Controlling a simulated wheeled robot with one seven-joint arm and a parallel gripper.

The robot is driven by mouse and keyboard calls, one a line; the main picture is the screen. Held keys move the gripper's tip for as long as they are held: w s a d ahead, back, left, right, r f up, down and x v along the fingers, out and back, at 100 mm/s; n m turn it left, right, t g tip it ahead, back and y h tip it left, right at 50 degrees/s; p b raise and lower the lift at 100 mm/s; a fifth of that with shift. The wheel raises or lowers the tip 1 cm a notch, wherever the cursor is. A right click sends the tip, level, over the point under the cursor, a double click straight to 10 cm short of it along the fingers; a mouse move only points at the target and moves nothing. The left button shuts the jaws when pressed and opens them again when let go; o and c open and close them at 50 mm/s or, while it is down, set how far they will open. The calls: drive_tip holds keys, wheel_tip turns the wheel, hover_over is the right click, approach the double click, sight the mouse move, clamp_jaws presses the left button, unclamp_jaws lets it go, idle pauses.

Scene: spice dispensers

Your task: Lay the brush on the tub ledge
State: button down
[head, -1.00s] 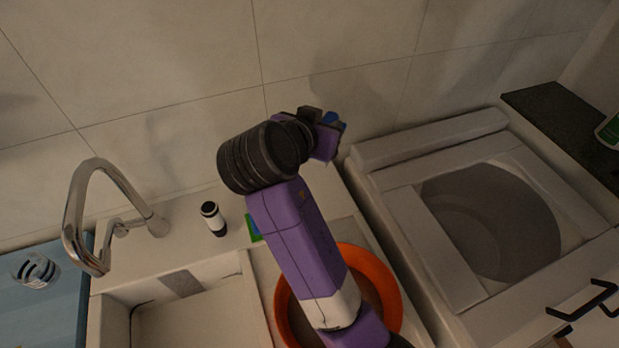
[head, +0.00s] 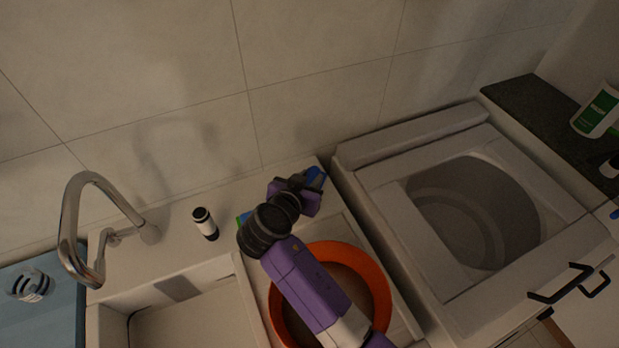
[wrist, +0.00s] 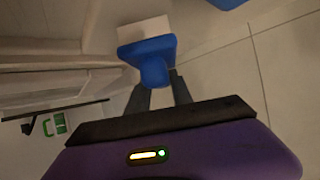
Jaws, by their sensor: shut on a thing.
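The brush (wrist: 148,52) has a blue body and handle and a white block of bristles at its far end. In the wrist view its handle is between the two fingers of my gripper (wrist: 158,94), which is shut on it. In the head view only a blue part of the brush (head: 316,177) shows past my purple gripper (head: 308,188). My gripper is over the back right corner of the white tub ledge (head: 165,257), near the tiled wall. I cannot tell whether the brush touches the ledge.
A black-and-white bottle (head: 206,224) and a green-and-blue item (head: 243,218), partly behind my arm, are on the ledge. An orange basin (head: 382,290) is below my arm. A chrome faucet (head: 72,220) rises at left. An open-topped washer (head: 400,150) stands at right.

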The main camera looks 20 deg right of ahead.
drive_tip(key=shift+f, duration=0.25)
drive_tip(key=shift+f, duration=0.1)
drive_tip(key=c, duration=1.1)
unclamp_jaws()
drive_tip(key=shift+r, duration=0.2)
drive_tip(key=shift+s+a+r, duration=0.2)
drive_tip(key=shift+a+r, duration=0.05)
drive_tip(key=p+v, duration=0.4)
drive_tip(key=v, duration=0.7)
drive_tip(key=shift+s+a+f, duration=0.1)
drive_tip(key=shift+s, duration=0.05)
